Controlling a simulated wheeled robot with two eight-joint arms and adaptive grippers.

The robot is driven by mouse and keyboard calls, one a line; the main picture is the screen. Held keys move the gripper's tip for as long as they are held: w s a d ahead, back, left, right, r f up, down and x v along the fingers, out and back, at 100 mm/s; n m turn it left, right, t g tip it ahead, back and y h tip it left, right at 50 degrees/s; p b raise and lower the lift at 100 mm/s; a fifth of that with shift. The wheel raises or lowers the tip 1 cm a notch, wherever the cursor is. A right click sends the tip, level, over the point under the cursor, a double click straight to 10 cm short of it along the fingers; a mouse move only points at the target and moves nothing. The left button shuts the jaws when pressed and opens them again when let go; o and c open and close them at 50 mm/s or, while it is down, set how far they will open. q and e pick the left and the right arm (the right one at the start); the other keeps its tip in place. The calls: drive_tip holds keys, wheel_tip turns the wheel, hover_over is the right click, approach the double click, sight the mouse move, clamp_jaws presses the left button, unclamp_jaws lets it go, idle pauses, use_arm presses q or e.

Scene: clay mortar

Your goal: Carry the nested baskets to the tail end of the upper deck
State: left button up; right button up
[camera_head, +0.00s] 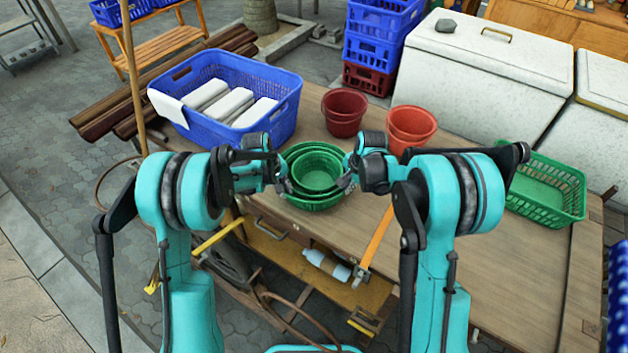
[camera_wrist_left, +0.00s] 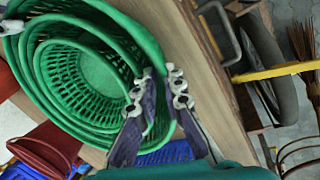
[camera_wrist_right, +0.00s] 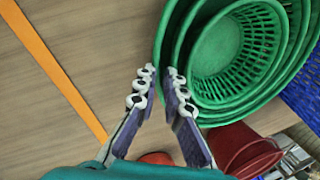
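The nested green baskets (camera_head: 315,172) stand upright near the front edge of the wooden upper deck (camera_head: 480,270), between my two grippers. I cannot tell whether they rest on the deck or hang just above it. My left gripper (camera_head: 285,186) is at their left side; in the left wrist view its fingers (camera_wrist_left: 160,72) pinch the basket rims (camera_wrist_left: 125,35). My right gripper (camera_head: 347,183) is at their right side; in the right wrist view its fingers (camera_wrist_right: 160,72) close on the rims (camera_wrist_right: 172,45) from both sides. The baskets' undersides are hidden.
A blue crate (camera_head: 283,118) with white bundles stands at the left. Dark red (camera_head: 344,110) and orange-red (camera_head: 410,125) pots stand behind the baskets. A green tray (camera_head: 545,190) sits at the right back. An orange strap (camera_head: 376,240) crosses the deck; the right front surface is clear.

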use_arm(q)
clamp_jaws()
use_arm(e)
clamp_jaws()
